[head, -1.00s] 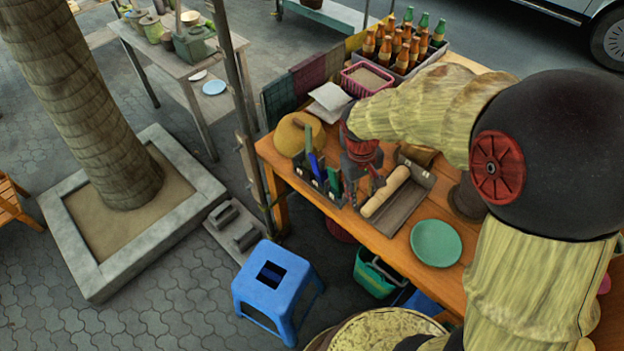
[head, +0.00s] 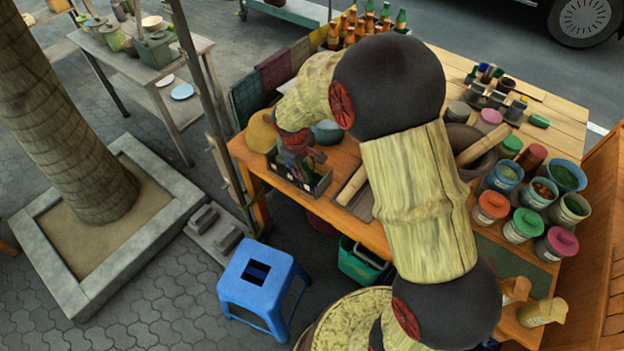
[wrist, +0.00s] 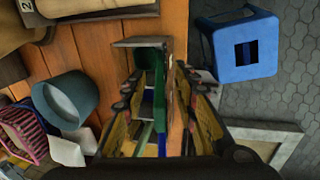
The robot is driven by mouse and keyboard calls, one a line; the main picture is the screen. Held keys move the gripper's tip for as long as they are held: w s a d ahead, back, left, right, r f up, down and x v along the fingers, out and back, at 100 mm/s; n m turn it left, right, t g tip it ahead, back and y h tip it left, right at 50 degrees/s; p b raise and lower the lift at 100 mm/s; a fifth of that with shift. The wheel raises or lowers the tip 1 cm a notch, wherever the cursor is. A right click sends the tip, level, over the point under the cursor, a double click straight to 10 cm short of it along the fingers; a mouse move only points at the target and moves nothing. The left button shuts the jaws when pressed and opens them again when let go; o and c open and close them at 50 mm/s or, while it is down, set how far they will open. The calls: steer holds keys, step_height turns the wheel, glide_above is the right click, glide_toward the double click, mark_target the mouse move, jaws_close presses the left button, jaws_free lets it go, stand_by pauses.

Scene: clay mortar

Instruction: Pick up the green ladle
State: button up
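A dark caddy (head: 322,188) with grey walls stands at the front left of the wooden table and holds upright utensils. In the wrist view, a green utensil (wrist: 160,98), apparently the green ladle, stands in the caddy (wrist: 142,42) beside a blue one (wrist: 146,136). My gripper (head: 299,160) is over the caddy, pointing down. In the wrist view my gripper (wrist: 160,92) is open, with its fingers on either side of the utensils. I cannot tell whether they touch. The ladle's lower part is hidden, and my arm covers part of the table.
A rolling pin (head: 351,185) lies in a tray right of the caddy. A grey-blue cup (wrist: 68,99) and a pink basket (wrist: 22,130) are near the caddy. A blue stool (head: 262,285) stands below the table edge. Jars and a mortar (head: 470,150) fill the right side.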

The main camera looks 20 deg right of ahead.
steer(key=x, duration=0.2)
steer(key=shift+f, duration=0.3)
jaws_close()
stand_by(0.4)
